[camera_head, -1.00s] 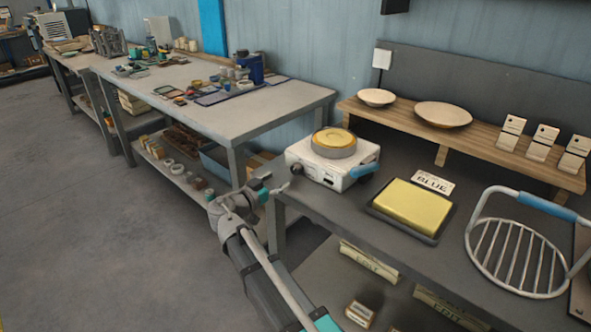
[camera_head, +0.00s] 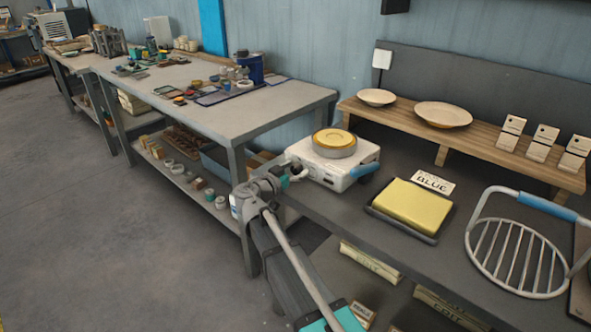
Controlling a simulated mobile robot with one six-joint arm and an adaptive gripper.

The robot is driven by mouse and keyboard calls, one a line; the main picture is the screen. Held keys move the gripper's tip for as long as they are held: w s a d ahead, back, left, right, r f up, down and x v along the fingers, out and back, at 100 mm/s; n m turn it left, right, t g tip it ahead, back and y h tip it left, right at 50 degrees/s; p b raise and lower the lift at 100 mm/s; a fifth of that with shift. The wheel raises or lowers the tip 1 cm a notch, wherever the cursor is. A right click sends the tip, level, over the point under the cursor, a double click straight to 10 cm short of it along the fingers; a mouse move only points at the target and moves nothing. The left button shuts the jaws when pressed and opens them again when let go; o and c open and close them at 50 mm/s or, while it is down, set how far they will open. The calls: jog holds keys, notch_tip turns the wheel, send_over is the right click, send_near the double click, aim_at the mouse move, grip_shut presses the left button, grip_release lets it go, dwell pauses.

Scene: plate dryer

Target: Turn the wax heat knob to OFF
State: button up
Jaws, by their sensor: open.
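The wax heater (camera_head: 335,170) is a white box at the left end of the near bench. A round pan of yellow wax (camera_head: 334,139) sits on top, and a blue handle (camera_head: 364,170) sticks out on its right. My gripper (camera_head: 294,176) is at the heater's left front corner, where the dark heat knob showed earlier. It is open. The knob is now hidden or too small to make out, so I cannot tell its setting or whether the fingers touch it.
Right of the heater are a yellow block in a dark tray (camera_head: 412,209), a "BLUE" label (camera_head: 433,182) and a wire rack with a blue grip (camera_head: 515,255). A wooden shelf (camera_head: 400,116) with plates stands behind. Another workbench (camera_head: 215,110) is at the left.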

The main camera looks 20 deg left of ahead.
jog(key=c, duration=1.1)
jog(key=shift+a+n, duration=0.1)
jog(key=shift+n, duration=1.4)
jog(key=shift+c, duration=0.2)
jog(key=o, duration=1.1)
jog(key=shift+o, duration=0.2)
jog(key=shift+s, duration=0.15)
jog(key=v, duration=1.1)
jog(key=shift+s+a, duration=0.15)
jog(key=shift+s, duration=0.15)
